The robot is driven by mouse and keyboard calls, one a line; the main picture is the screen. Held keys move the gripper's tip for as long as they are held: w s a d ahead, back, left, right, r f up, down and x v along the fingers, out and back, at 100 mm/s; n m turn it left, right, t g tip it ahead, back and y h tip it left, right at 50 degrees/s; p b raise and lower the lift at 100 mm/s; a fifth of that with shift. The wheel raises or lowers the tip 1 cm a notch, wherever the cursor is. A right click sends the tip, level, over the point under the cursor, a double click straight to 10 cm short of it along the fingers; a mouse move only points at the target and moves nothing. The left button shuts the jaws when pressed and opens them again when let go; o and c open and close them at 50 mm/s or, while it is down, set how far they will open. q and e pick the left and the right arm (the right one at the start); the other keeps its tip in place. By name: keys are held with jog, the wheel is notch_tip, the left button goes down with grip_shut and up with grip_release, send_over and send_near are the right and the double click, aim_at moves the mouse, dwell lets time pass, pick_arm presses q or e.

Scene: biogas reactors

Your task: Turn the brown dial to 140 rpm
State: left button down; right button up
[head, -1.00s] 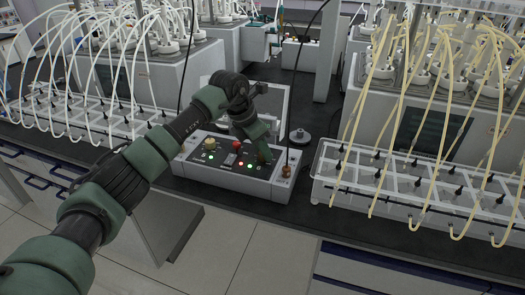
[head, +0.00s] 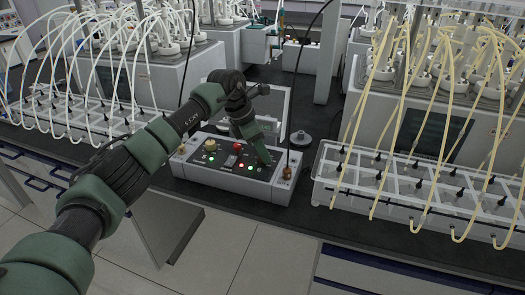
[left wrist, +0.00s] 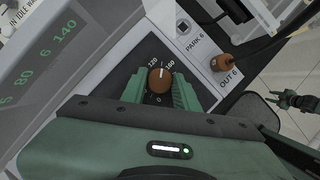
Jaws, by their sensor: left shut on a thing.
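The brown dial (left wrist: 158,80) shows in the left wrist view on a dark panel with marks 0, 120 and 160. Its white pointer line points up, between the 120 and 160 marks. My left gripper (head: 267,160) reaches down onto the right part of the control box (head: 225,178). In the left wrist view its green fingers (left wrist: 158,92) lie on both sides of the dial, shut on it. In the head view the gripper hides the dial. A display (left wrist: 60,50) shows green digits, among them 6 with 140. What looks like my right gripper (left wrist: 284,98) is small at the right edge.
A brown fitting (left wrist: 227,62) with a dark cable stands beside the dial, near the OUT 6 label. A yellowish knob (head: 210,145) and a red button (head: 239,147) sit on the box. Racks with white tubes (head: 90,115) and yellow tubes (head: 400,185) flank it.

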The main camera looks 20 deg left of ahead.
pick_arm(q)
jog(key=c, duration=1.1)
grip_release()
jog(key=b+v, duration=0.1)
jog(key=v, duration=0.7)
jog(key=shift+f, duration=0.15)
